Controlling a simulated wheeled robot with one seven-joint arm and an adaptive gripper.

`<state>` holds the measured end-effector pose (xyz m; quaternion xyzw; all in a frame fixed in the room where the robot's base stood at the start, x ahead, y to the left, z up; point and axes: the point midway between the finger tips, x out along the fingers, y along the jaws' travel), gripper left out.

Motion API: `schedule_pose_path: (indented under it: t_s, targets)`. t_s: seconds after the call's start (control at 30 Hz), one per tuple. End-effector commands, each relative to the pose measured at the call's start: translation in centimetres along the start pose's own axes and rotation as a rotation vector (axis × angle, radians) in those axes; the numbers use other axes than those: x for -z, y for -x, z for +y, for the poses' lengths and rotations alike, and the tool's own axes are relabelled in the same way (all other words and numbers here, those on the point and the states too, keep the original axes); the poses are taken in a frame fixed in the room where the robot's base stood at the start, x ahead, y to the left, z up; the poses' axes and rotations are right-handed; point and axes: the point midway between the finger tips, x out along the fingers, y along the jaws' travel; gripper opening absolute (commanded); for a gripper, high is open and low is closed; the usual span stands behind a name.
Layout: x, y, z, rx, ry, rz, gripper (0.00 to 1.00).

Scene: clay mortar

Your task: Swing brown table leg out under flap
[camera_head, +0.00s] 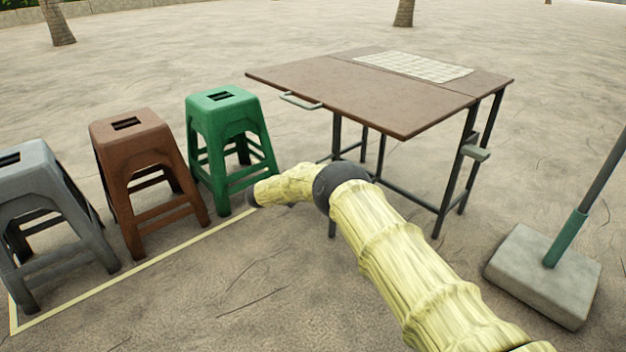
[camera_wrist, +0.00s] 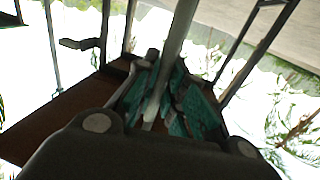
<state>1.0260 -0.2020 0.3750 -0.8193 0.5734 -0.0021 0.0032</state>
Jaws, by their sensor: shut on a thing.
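The brown folding table (camera_head: 340,85) stands upright with its front flap (camera_head: 400,115) raised, about level with the rest of the top. A dark grey leg (camera_head: 336,135) stands under the flap's left part; its lower part passes behind my arm. In the wrist view, my gripper (camera_wrist: 165,100) has teal fingers closed around a grey leg bar (camera_wrist: 182,35). The table's brown underside (camera_wrist: 45,125) shows at the left there. In the head view my gripper itself is hidden behind my arm.
Green (camera_head: 228,135), brown (camera_head: 140,165) and grey (camera_head: 45,205) stools stand in a row at the left, the green one close to my arm. A pole on a concrete base (camera_head: 540,275) stands at the right. A patterned board (camera_head: 415,66) lies on the tabletop.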

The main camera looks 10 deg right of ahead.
Motion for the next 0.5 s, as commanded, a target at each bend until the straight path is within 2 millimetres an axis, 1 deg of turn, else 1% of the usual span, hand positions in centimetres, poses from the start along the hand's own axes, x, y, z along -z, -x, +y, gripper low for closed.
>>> schedule_pose_path:
  t_s: [0.03,0.4,0.43,0.5]
  targets:
    - [0.21,-0.93,0.14,-0.010,-0.004,0.004,0.00]
    - [0.34,-0.92,0.04,-0.010,-0.006,0.005,0.00]
    - [0.35,-0.91,0.03,-0.010,-0.006,0.005,0.17]
    - [0.32,-0.77,-0.01,-0.008,-0.005,0.005,0.29]
